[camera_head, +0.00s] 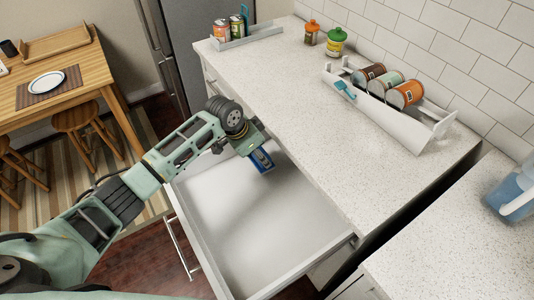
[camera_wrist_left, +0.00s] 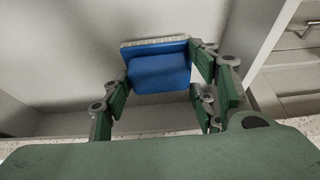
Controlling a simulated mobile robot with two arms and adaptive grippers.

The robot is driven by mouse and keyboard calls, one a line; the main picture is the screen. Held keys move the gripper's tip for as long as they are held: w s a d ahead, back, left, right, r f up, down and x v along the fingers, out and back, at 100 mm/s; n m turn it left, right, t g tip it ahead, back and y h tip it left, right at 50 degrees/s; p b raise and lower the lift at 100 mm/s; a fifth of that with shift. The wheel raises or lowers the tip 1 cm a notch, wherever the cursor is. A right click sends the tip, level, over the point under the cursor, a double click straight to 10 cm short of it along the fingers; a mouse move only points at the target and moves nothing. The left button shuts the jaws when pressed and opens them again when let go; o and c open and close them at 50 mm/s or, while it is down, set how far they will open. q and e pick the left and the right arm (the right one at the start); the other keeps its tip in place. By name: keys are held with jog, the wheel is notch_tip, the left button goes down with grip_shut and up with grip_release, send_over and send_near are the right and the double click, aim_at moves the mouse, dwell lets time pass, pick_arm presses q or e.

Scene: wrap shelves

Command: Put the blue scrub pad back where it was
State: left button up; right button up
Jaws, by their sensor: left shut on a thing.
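The blue scrub pad (camera_head: 262,160) is held between the fingers of my left gripper (camera_head: 260,154), at the far end of the open drawer. In the left wrist view, the blue pad (camera_wrist_left: 160,72) with a pale layer along its upper edge sits between the green fingers of the gripper (camera_wrist_left: 160,90). I cannot tell whether the pad touches the drawer floor. The pale drawer (camera_head: 235,225) is pulled out and its visible floor is otherwise empty. My right gripper is not in view.
The speckled counter (camera_head: 290,95) runs beside the drawer. On it are a tray with several cans (camera_head: 237,38), two jars (camera_head: 336,42), and a white rack (camera_head: 400,122) holding several cans and a small blue item. A blue pitcher (camera_head: 515,188) stands at right. A wooden table is at left.

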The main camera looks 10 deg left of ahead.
aim_at(265, 152)
pick_arm(q)
jog(key=shift+w+d+f, duration=1.1)
jog(key=shift+d+f, duration=0.05)
jog(key=shift+f, duration=0.05)
jog(key=shift+s, duration=0.1)
jog(key=shift+a+f, duration=0.1)
jog(key=o, duration=1.2)
jog(key=v, duration=1.2)
